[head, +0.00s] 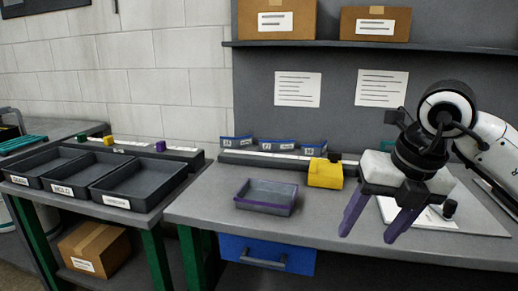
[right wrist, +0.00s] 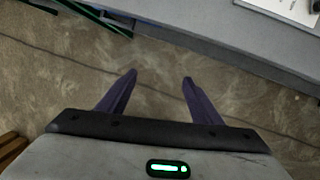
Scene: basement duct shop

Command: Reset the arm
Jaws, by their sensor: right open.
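My right gripper (head: 366,229) is open and empty. Its two purple fingers point down, in front of the workbench's right part in the head view. My right arm (head: 453,112) comes in from the right edge and is bent. My left gripper is not in view.
The grey workbench (head: 345,228) holds a small purple-rimmed tray (head: 266,207), a yellow block-like object (head: 325,173) and several blue bins (head: 272,145). Black trays (head: 145,183) stand on the left bench. Cardboard boxes (head: 276,20) sit on the shelf above.

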